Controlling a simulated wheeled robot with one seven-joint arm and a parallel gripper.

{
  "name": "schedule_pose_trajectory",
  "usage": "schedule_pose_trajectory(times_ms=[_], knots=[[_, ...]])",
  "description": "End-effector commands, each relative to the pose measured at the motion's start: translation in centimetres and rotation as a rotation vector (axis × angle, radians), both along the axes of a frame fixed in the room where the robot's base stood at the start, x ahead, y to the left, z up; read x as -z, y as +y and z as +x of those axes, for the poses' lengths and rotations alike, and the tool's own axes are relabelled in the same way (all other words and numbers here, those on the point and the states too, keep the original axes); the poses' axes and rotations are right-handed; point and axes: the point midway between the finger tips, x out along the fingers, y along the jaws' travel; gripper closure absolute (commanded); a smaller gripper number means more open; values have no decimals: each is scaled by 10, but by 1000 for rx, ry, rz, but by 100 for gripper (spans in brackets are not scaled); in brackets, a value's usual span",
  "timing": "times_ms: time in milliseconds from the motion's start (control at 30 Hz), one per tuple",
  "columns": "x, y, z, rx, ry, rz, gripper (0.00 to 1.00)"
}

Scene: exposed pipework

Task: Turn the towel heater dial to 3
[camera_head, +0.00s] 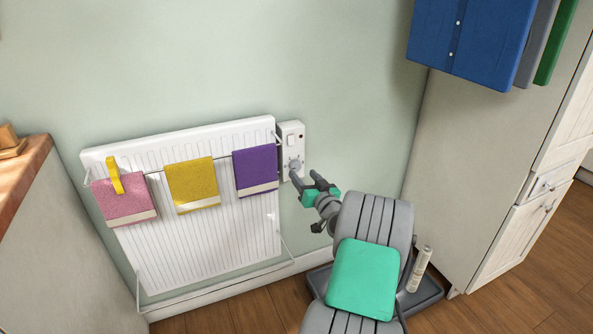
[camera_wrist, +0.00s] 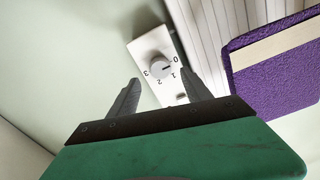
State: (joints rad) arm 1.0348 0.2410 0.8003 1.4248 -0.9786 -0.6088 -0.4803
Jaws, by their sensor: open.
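The towel heater dial (camera_head: 294,165) is a round grey knob low on a white control box (camera_head: 290,138) at the radiator's upper right corner. In the wrist view the dial (camera_wrist: 159,67) shows with the figures 0, 1, 2 and 3 around it. Its dark mark points to the picture's right, near 0 and 1; the exact setting is hard to tell. My gripper (camera_head: 304,181) is open in front of the box, just below and right of the dial in the head view. In the wrist view my gripper (camera_wrist: 159,80) has its fingertips apart, with the dial between and beyond them. Contact is not visible.
The white radiator (camera_head: 200,245) carries pink (camera_head: 122,205), yellow (camera_head: 192,184) and purple (camera_head: 255,170) towels on a rail. The purple towel hangs close left of the box. A blue garment (camera_head: 465,40) and a cabinet (camera_head: 480,180) are at right. Bare wall surrounds the box above and right.

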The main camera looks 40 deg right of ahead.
Motion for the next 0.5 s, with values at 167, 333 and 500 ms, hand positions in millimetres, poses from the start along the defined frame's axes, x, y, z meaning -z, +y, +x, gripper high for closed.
schedule_pose_trajectory(times_ms=[167,333,500], knots=[[2,-8,31,-2,0,-1,43],[0,-12,42,0,0,0,43],[0,-12,42,0,0,0,43]])
